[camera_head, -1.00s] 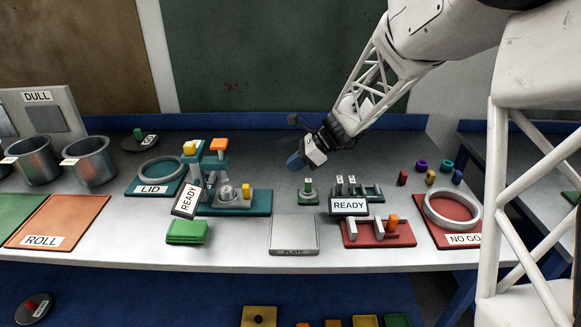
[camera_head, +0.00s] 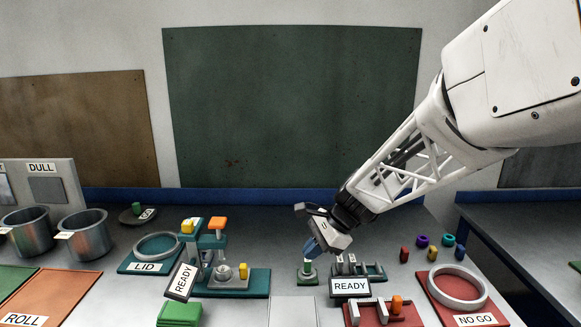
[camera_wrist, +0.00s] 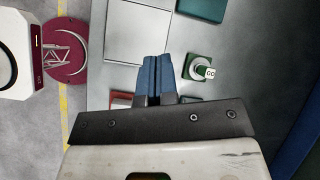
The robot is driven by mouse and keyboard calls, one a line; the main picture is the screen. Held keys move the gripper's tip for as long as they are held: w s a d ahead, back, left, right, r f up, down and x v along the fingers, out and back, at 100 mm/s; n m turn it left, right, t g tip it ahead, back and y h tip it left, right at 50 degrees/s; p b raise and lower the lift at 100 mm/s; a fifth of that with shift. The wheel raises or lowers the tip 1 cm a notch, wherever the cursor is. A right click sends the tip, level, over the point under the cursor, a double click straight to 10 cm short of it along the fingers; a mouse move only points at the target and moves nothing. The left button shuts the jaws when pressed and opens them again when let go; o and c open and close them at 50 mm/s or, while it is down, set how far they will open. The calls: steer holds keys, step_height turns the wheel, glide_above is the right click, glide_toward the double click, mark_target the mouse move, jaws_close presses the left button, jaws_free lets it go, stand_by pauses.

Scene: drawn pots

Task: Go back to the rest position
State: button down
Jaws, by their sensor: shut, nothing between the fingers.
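My gripper (camera_head: 309,248) hangs over the bench with its blue fingers pointing down. The fingers are together with nothing between them. In the head view the fingertips appear just above the small green-based piece with a knob (camera_head: 307,279). In the wrist view the shut fingers (camera_wrist: 157,60) lie to the left of a green block with a round knob marked GO (camera_wrist: 200,68), apart from it in the picture. Their height over the bench is hard to tell. My white lattice arm reaches in from the upper right.
A READY sign (camera_head: 350,287) stands close right of the gripper, in front of a green fixture. The pale plate (camera_head: 292,310) lies nearer. A teal fixture (camera_head: 250,283) with another READY sign is at left. A red NO GO tray (camera_head: 440,313) holds a ring.

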steer(key=s+d+r+n+h, duration=0.1)
steer(key=s+d+n, duration=0.3)
steer(key=s, duration=0.5)
steer(key=s+d+r+n+t+h, duration=0.1)
steer(key=s+d+n+h, duration=0.3)
steer(key=s, duration=0.5)
steer(key=s+d+r+n+t+h, duration=0.1)
steer(key=s+d+n, duration=0.4)
steer(key=s, duration=0.5)
steer(key=shift+d+r+h, duration=0.15)
steer(key=shift+r+h, duration=0.25)
steer(key=shift+h, duration=0.3)
